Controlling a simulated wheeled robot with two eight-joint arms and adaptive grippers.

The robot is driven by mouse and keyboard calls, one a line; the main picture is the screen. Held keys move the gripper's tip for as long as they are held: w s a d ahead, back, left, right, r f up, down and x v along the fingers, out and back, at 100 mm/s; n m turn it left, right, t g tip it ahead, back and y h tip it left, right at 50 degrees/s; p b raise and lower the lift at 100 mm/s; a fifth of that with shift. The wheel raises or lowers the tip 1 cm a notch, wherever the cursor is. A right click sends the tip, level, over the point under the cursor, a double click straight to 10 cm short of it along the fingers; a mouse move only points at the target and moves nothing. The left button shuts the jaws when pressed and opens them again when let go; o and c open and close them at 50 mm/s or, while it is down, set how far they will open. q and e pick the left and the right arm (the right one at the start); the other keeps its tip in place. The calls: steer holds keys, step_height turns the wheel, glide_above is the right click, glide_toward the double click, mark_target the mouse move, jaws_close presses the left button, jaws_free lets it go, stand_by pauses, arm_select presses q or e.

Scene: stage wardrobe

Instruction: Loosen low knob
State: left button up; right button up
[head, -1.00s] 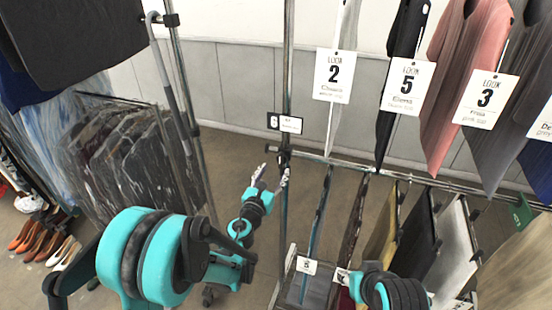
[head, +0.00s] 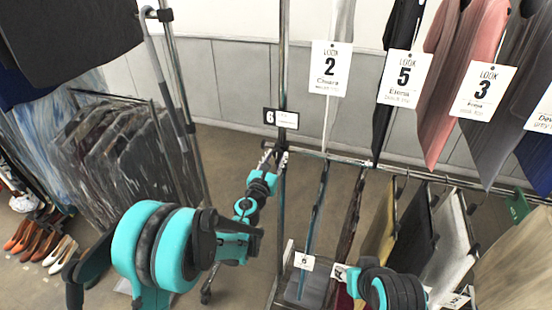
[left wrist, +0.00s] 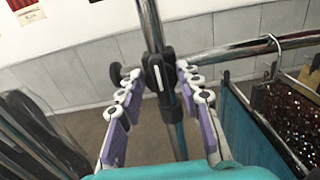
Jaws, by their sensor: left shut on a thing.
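The low knob (left wrist: 158,74) is a dark piece with a white line on it, at the joint where the upright chrome pole (head: 283,60) meets the lower rail (left wrist: 245,50). My left gripper (head: 275,157) has come to this joint. In the left wrist view its purple, white-tipped fingers (left wrist: 160,82) are on both sides of the knob, shut on it. The white line stands nearly upright, tilted slightly. The fingers hide part of the joint. Of my right arm only a black and teal part shows at the bottom; its gripper is out of view.
More garments (head: 420,235) hang below the rail. A second rack (head: 160,90) stands left, with shoes (head: 35,240) on the floor.

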arm_select(q)
steer(key=shift+n, duration=0.4)
steer(key=n+b, duration=0.1)
steer(key=n, duration=0.1)
steer(key=shift+a+n, duration=0.1)
steer(key=shift+n, duration=0.3)
steer(key=n+b, duration=0.1)
steer(key=n, duration=0.3)
steer(key=n+b, duration=0.1)
steer(key=n, duration=0.4)
steer(key=n+b, duration=0.1)
steer(key=n, duration=0.4)
steer(key=shift+w+a+f, duration=0.1)
steer(key=shift+a+f, duration=0.15)
steer(key=shift+f, duration=0.05)
steer(key=shift+n, duration=0.3)
steer(key=o, duration=1.1)
steer(key=shift+o, duration=0.2)
